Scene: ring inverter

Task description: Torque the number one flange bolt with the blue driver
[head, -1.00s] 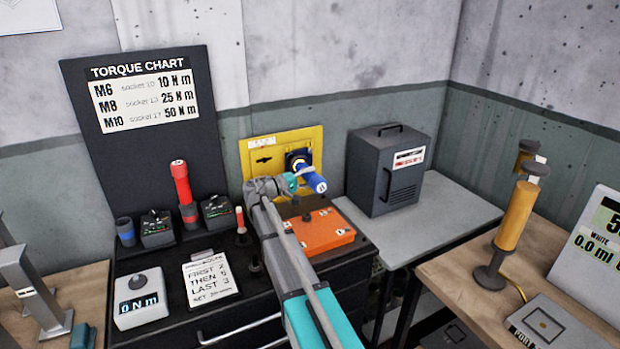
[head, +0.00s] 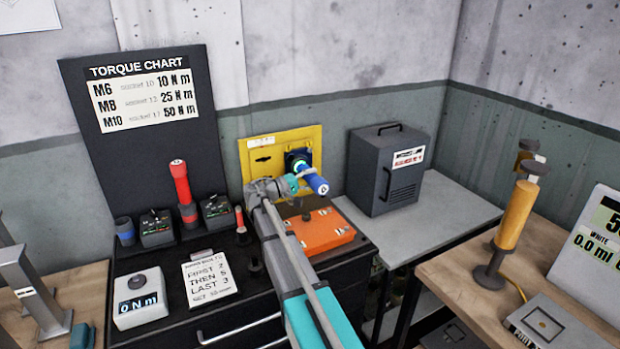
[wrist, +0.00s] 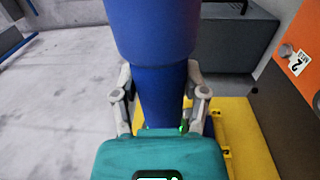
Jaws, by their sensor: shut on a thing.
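The blue driver (head: 317,184) is in my gripper (head: 303,177), in front of the yellow wall panel (head: 258,172). In the wrist view the driver (wrist: 150,30) stands between the two grey fingers of my gripper (wrist: 161,100), which press against its sides. Its far end points at a dark blue socket (head: 297,157) on the panel, where a green glow shows. I cannot tell whether the driver's end is in the socket. The orange flange plate (head: 318,232) lies on the bench below, with several bolts. The number one bolt cannot be made out.
A red driver (head: 181,185) stands left on the black bench. A readout box (head: 140,300) shows 0 N m. A clipboard (head: 209,278) reads "First 2, then 5, last 3". A grey cabinet (head: 388,165) stands right of the panel. The wall beside it is bare.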

